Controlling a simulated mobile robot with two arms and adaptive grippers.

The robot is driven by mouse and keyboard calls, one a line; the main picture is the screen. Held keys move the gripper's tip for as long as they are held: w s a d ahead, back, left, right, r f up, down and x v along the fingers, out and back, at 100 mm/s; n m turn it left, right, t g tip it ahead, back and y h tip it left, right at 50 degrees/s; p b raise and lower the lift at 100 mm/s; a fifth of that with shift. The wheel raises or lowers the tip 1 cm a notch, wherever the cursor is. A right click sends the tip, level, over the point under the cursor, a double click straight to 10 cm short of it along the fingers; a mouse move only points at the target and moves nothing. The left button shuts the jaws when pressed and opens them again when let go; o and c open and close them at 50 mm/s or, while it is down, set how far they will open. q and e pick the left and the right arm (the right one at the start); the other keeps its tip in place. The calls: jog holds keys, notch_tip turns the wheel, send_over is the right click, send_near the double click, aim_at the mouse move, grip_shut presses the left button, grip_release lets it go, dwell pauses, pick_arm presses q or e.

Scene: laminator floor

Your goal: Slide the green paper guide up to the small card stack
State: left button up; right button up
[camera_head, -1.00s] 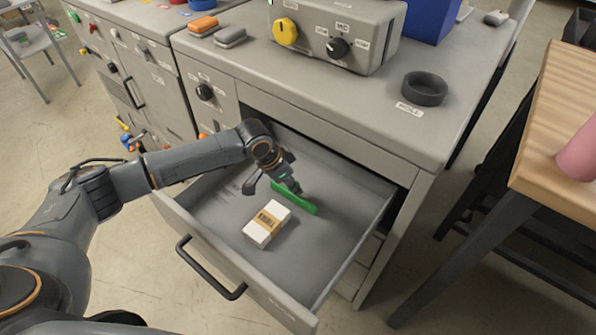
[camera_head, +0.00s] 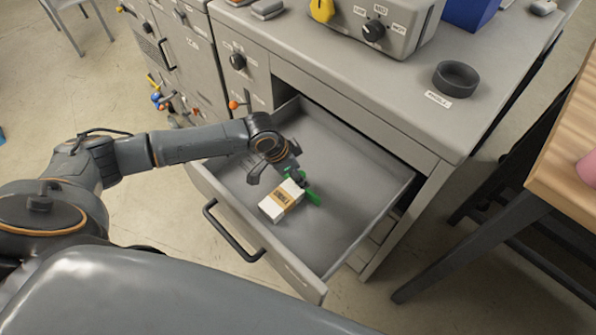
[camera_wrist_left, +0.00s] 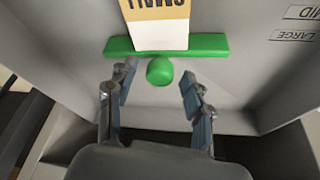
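The green paper guide (camera_head: 313,196) lies in the open drawer, right against or very near the far end of the small card stack (camera_head: 282,200); I cannot tell whether they touch. The stack is white with a tan printed band. In the left wrist view the guide's bar (camera_wrist_left: 212,45) runs crosswise at the stack's white end (camera_wrist_left: 158,38), with its round green knob (camera_wrist_left: 160,70) facing me. My left gripper (camera_head: 298,182) is low in the drawer behind the guide. Its fingers (camera_wrist_left: 155,92) are apart, on either side of and just short of the knob. My right gripper is not in view.
The drawer (camera_head: 345,262) has raised walls and a black front handle (camera_head: 230,236). Its floor is clear to the right. Printed size labels (camera_wrist_left: 300,12) mark the floor. The grey cabinet top (camera_head: 400,110) overhangs the drawer's back. A wooden table (camera_head: 560,165) stands at right.

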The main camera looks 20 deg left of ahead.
aim_at(283, 188)
pick_arm(q)
jog(key=shift+r, duration=0.1)
jog(key=v, duration=1.2)
